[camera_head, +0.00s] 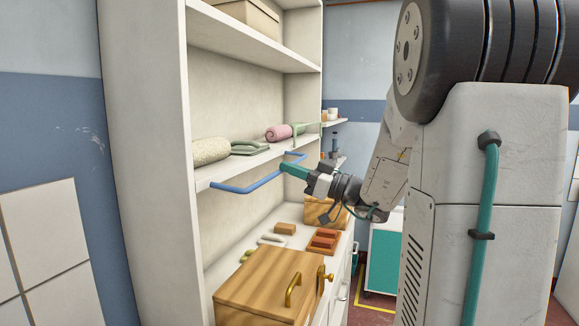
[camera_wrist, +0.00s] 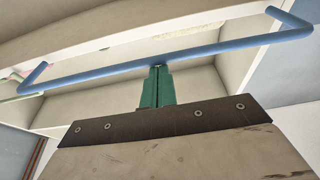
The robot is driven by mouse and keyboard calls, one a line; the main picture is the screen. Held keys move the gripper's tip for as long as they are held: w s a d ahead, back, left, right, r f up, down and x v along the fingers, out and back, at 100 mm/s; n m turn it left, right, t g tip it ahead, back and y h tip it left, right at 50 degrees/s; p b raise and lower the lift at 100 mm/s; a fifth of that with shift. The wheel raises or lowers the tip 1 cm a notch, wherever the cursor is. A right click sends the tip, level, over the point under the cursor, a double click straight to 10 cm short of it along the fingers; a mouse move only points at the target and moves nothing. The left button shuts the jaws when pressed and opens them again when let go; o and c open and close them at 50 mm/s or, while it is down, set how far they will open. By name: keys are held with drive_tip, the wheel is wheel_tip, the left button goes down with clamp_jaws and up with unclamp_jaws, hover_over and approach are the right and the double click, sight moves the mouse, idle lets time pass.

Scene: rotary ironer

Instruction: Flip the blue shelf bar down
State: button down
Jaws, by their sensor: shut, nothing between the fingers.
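The blue shelf bar (camera_head: 262,182) is a U-shaped rail. It juts out from the front edge of the middle shelf (camera_head: 240,158), roughly level with it. In the wrist view the bar (camera_wrist: 100,72) runs across the picture, its ends bending back toward the shelf. My gripper (camera_head: 283,167) has teal fingers, shut and empty, at the bar's long front run. In the wrist view the fingertips (camera_wrist: 158,69) meet the bar's line near its middle. I cannot tell whether they touch it. In the head view my fingers hide a short piece of the bar.
Rolled and folded towels (camera_head: 250,147) lie on the middle shelf. Below, a wooden box (camera_head: 255,285) with brass handles, a reddish-brown tray (camera_head: 323,241) and small items stand on the counter. The cabinet's tall side panel (camera_head: 145,150) bounds the left. Space below the bar's front looks open.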

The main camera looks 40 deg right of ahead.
drive_tip(key=shift+f, duration=0.65)
wheel_tip(320, 180, up, 4)
drive_tip(key=s+d, duration=0.1)
drive_tip(key=s, duration=0.1)
drive_tip(key=s+d+f, duration=0.3)
drive_tip(key=s+f, duration=0.2)
drive_tip(key=s, duration=0.1)
drive_tip(key=shift+d, duration=0.3)
